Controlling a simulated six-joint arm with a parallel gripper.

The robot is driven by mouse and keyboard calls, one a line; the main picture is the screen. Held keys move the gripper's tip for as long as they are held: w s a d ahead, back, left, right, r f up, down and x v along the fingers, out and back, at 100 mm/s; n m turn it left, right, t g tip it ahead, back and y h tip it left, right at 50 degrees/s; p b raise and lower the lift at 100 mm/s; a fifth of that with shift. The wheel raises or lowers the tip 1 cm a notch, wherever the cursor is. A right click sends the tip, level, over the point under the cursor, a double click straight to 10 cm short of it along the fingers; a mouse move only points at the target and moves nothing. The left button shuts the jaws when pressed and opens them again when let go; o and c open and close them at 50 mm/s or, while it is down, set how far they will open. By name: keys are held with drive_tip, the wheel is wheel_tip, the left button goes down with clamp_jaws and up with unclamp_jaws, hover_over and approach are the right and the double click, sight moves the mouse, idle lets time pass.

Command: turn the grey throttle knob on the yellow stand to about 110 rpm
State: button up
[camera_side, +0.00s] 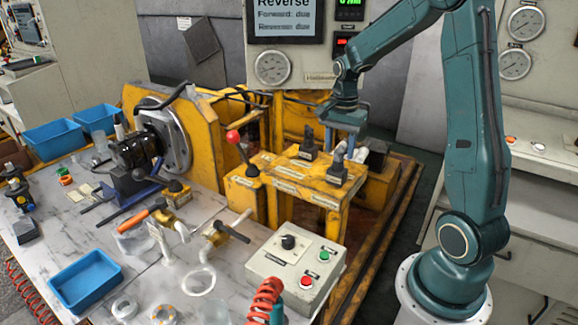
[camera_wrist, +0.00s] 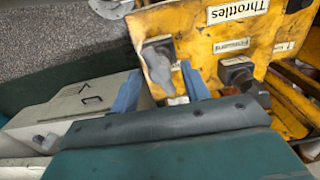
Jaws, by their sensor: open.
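The yellow stand (camera_side: 300,178) stands behind the marble-topped bench; in the wrist view it carries a label reading "Throttles" (camera_wrist: 238,12). The grey throttle knob (camera_side: 338,162) sits at the stand's right end on a dark base. It also shows in the wrist view (camera_wrist: 164,74), between the finger lines. A dark throttle (camera_side: 308,147) stands farther back; its dark base shows in the wrist view (camera_wrist: 237,70). My gripper (camera_side: 346,132) points down just above the grey knob, blue-grey fingers apart. In the wrist view my gripper (camera_wrist: 162,92) is open; I cannot tell whether either finger touches the knob.
A screen (camera_side: 285,18) reads "Reverse", with "due" lines below. A small green readout (camera_side: 349,10) beside it is too small to read surely. A red-knobbed lever (camera_side: 240,150) stands left of the throttles. A button box (camera_side: 295,265) sits in front.

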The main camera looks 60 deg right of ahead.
sight(340, 150)
drive_tip(key=c, duration=1)
drive_tip(key=shift+m, duration=0.3)
drive_tip(key=shift+m, duration=2.6)
drive_tip(key=o, duration=1)
drive_tip(key=shift+r, duration=0.1)
wheel_tip(340, 150, up, 14)
